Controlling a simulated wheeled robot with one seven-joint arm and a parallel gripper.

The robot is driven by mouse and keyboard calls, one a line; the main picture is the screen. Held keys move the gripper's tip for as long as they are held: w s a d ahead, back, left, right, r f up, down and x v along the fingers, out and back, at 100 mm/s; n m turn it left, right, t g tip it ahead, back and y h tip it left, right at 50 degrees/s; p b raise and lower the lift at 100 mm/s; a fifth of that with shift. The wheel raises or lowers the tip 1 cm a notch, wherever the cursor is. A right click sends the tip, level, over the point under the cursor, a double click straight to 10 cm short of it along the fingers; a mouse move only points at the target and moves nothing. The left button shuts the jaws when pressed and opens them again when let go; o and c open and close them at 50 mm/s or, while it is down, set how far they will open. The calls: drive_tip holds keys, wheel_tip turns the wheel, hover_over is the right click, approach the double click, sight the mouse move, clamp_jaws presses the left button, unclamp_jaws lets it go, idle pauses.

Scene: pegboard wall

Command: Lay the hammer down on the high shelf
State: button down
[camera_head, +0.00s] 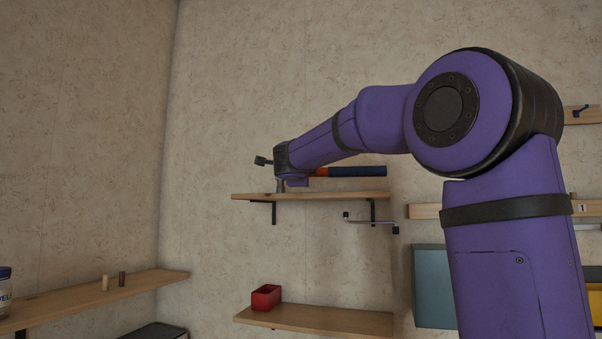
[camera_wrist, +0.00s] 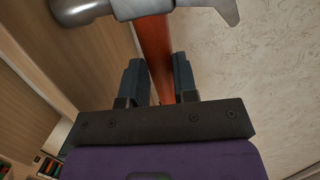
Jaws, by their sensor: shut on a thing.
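The hammer has a grey metal head (camera_wrist: 135,8), an orange-red neck (camera_wrist: 152,45) and a dark blue handle (camera_head: 357,171). My gripper (camera_wrist: 159,78) is shut on the hammer's orange-red neck, one finger on each side, just below the head. In the head view the hammer lies roughly level, handle to the right, over the high shelf (camera_head: 340,196), a wooden board on black brackets. The hammer head is at the shelf's left part, close to its top; I cannot tell whether it touches. My arm hides part of the hammer.
A lower shelf (camera_head: 340,320) holds a red bin (camera_head: 266,297). A crank-shaped tool (camera_head: 370,220) hangs under the high shelf's right end. A left shelf (camera_head: 90,298) holds a jar (camera_head: 4,290) and two small pegs. A grey-teal panel (camera_head: 432,285) stands right.

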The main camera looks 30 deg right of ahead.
drive_tip(key=c, duration=0.9)
unclamp_jaws()
drive_tip(key=shift+f, duration=0.1)
drive_tip(key=shift+s+a, duration=0.1)
drive_tip(key=v, duration=1.1)
drive_tip(key=shift+s+a, duration=0.25)
drive_tip(key=shift+s, duration=0.05)
drive_tip(key=shift+a, duration=0.1)
